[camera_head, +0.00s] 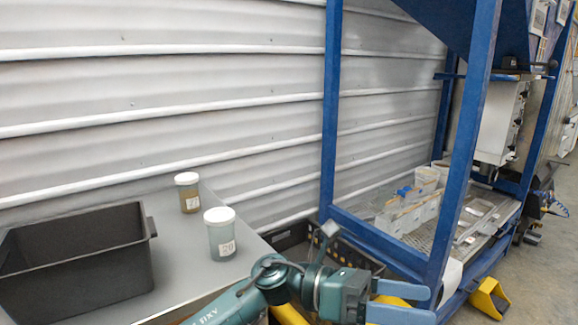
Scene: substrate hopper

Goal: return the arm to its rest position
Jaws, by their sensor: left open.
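My left arm comes in along the bottom edge, over the right end of the grey table. My left gripper (430,304) points to the right, in front of the blue hopper frame (335,110). Its two blue-green fingers are apart with nothing between them. The gripper is to the right of the table and clear of the jars. My right gripper is not in view.
On the grey table (185,258) stand a black bin (85,285), a jar with brown contents (188,193) and a larger grey-green jar (220,235), both white-lidded. A black crate (292,237) is behind my arm. A yellow foot (489,299) stands at lower right.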

